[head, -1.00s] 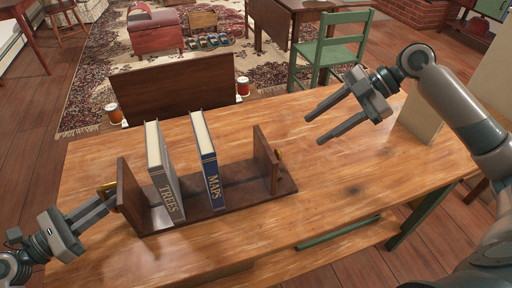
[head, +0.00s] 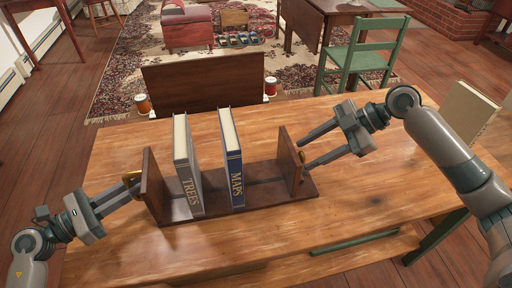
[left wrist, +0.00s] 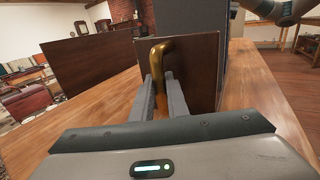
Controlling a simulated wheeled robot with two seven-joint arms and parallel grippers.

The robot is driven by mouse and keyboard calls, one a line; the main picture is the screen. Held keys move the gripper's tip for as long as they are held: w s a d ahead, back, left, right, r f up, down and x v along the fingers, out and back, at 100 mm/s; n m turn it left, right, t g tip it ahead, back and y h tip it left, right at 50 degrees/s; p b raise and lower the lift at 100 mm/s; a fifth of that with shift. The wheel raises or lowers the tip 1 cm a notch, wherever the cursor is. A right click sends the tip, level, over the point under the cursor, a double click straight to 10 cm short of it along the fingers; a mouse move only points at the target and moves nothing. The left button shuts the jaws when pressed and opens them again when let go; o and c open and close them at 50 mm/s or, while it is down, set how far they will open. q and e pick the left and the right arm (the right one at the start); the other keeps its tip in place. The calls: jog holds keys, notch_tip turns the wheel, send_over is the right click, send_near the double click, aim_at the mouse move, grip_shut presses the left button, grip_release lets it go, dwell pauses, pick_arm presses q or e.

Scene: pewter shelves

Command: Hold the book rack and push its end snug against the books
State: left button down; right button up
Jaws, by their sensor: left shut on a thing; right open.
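The dark wooden book rack (head: 268,190) stands on the table with a left end panel (head: 154,185) and a right end panel (head: 289,160). A grey TREES book (head: 187,170) and a blue MAPS book (head: 232,165) stand in it, slightly tilted, with a gap between them. Bare base shows between MAPS and the right end. My left gripper (head: 130,190) is shut on the left end's brass handle (left wrist: 157,55). My right gripper (head: 304,153) is open, its fingertips on either side of the right end's brass handle (head: 301,158); contact is unclear.
The wooden table (head: 350,205) is clear in front of and right of the rack. A tan upright block (head: 467,115) stands at its right. Behind are a dark wooden panel (head: 205,82) and a green chair (head: 357,55).

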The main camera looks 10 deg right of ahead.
jog(key=shift+w+a+f, duration=0.1)
jog(key=shift+a+f, duration=0.3)
jog(key=shift+a, duration=0.05)
grip_shut()
jog(key=a, duration=1.3)
jog(key=shift+a, duration=0.15)
grip_release()
jog(key=shift+r, duration=0.1)
